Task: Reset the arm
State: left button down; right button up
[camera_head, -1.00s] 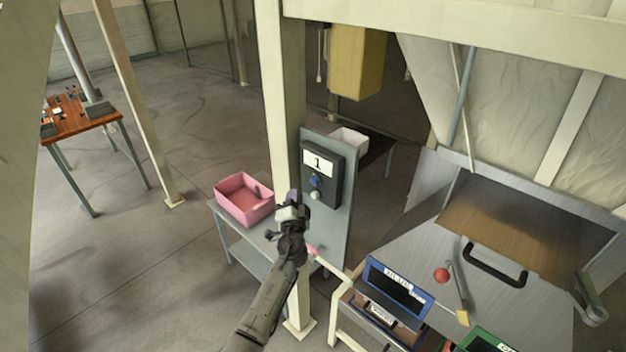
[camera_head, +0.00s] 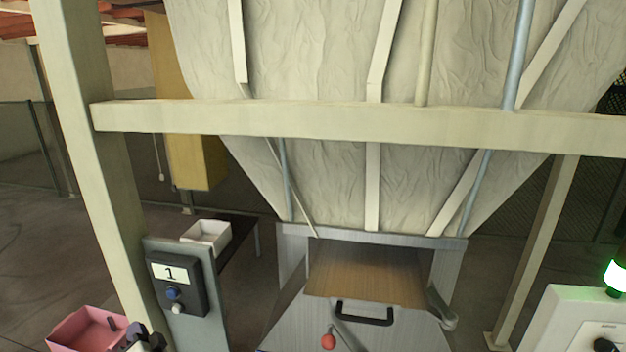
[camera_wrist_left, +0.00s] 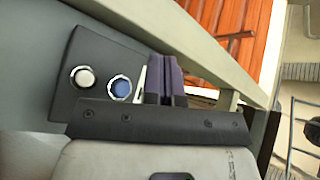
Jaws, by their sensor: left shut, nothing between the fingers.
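My left gripper (camera_head: 137,334) shows only in part at the bottom edge of the head view, by the pink bin and to the left of the control box. Its purple fingers (camera_wrist_left: 166,80) are together in the left wrist view, with nothing held. The dark control box (camera_head: 177,284) has a display reading 1, a blue button (camera_head: 173,294) and a white button below it. In the left wrist view the blue button (camera_wrist_left: 120,88) and white button (camera_wrist_left: 83,78) lie left of the fingers, which appear apart from them. My right gripper is not in view.
A pink bin (camera_head: 75,325) is at the lower left. A white bin (camera_head: 207,235) stands behind the control box. A beige post (camera_head: 95,170) and crossbeam (camera_head: 350,122) frame the hopper (camera_head: 320,60). A metal chute with a black handle (camera_head: 364,314) is below.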

pick_arm(q)
jog(key=s+d+r+n+g+h, duration=0.5)
jog(key=s+n, duration=0.1)
jog(key=s, duration=0.1)
jog(key=s+d+f+m+h+p, duration=0.4)
jog(key=s+d+h, duration=0.5)
jog(key=s+d, duration=0.7)
jog(key=s+d+f+g+p, duration=0.1)
jog(key=s+f, duration=0.2)
jog(key=s, duration=0.4)
jog(key=s+f+g+p, duration=0.1)
jog(key=s+f+g, duration=0.1)
jog(key=s, duration=0.4)
jog(key=s+d+f+m+g+p, duration=0.1)
jog(key=s+f+g+p, duration=0.1)
jog(key=s+f, duration=0.2)
jog(key=s, duration=0.3)
jog(key=shift+s+d+f+h, duration=0.3)
jog(key=shift+f, duration=0.05)
